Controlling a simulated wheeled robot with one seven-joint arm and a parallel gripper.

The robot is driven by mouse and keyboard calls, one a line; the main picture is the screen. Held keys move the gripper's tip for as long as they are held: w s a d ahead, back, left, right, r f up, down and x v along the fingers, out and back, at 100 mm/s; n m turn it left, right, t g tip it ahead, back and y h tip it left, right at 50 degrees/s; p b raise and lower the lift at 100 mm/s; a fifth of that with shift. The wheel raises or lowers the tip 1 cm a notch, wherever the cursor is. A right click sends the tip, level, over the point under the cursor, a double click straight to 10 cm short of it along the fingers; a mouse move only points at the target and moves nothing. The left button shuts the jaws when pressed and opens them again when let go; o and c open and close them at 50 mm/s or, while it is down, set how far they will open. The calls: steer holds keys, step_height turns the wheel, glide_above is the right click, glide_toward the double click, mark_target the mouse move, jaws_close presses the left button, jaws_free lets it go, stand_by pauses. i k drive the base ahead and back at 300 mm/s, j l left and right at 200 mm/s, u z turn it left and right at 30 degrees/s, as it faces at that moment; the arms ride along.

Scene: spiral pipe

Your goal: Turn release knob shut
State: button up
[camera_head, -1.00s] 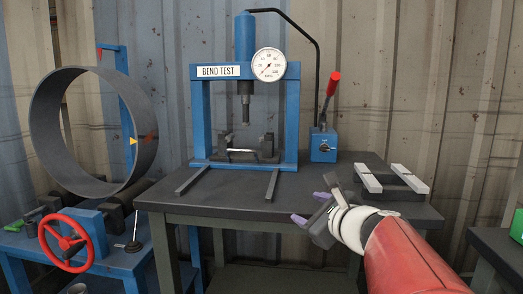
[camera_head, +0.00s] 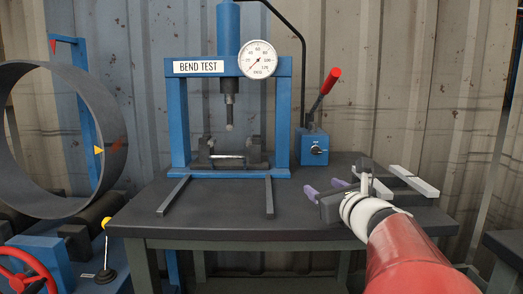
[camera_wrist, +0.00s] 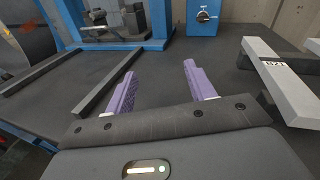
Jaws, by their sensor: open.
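The release knob (camera_head: 316,150) is a small dark knob on a pale dial, on the front of the blue pump box (camera_head: 307,146) at the back right of the table. It also shows in the wrist view (camera_wrist: 204,16), near the top, with the dial around it. My gripper (camera_head: 325,191) has two purple fingers. It is open and empty, low over the table in front of the pump box and apart from it. In the wrist view the open fingers (camera_wrist: 156,84) point toward the back, with bare tabletop between them.
The blue bend test press (camera_head: 177,130) stands left of the pump box, with two dark rails reaching forward. A red-tipped lever (camera_head: 328,82) rises from the pump box. Pale bars (camera_head: 414,181) lie right of my gripper. A large grey pipe ring (camera_head: 112,150) is at far left.

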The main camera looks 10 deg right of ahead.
mark_target(315, 150)
steer(key=i+j+z, duration=0.25)
steer(key=i, duration=0.15)
steer(key=i+j+z, duration=0.2)
steer(key=i, duration=0.15)
steer(key=i+l, duration=0.25)
